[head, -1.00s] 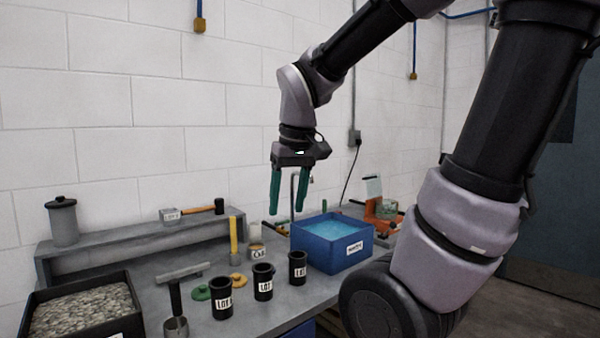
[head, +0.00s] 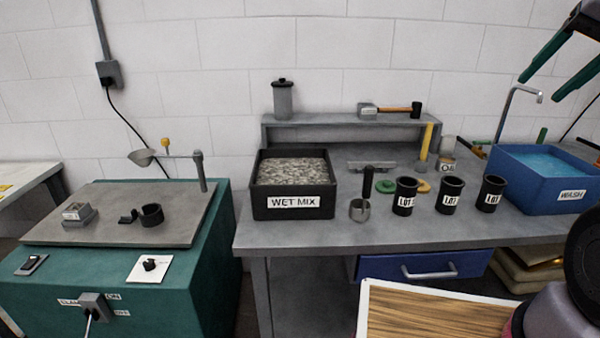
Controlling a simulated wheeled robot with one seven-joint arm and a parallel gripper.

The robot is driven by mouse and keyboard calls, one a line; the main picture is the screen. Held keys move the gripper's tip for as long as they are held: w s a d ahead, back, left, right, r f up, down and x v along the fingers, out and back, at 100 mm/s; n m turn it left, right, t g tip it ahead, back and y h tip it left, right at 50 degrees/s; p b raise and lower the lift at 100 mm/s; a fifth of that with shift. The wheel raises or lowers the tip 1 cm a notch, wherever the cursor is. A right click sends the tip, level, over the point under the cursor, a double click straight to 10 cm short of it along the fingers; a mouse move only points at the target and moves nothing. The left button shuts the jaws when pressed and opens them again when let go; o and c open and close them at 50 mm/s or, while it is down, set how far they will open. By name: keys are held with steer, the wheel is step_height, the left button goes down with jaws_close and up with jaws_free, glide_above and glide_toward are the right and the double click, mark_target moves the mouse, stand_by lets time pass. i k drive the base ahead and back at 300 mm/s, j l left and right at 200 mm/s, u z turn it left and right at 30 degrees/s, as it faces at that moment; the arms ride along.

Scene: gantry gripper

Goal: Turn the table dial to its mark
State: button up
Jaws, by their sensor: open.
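In the head view, a small black knob (head: 150,264) sits on a white square plate (head: 139,272) on the top front of the teal cabinet (head: 190,300) at left. It looks like the dial; its mark and pointer are too small to read. My gripper (head: 538,92) is at the upper right, partly cut off by the picture edge. Its two green fingers are apart with nothing between them. It is far from the knob, above the blue wash tub.
The cabinet carries a grey plate (head: 110,225) with a black ring (head: 152,215), and a lever switch (head: 94,305) on its front. The grey bench (head: 340,235) holds a wet mix tray (head: 292,207), several black cups and a wash tub (head: 570,195). A wooden board (head: 430,312) stands in front.

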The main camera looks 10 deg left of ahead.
mark_target(149, 264)
steer(key=u, duration=2.05)
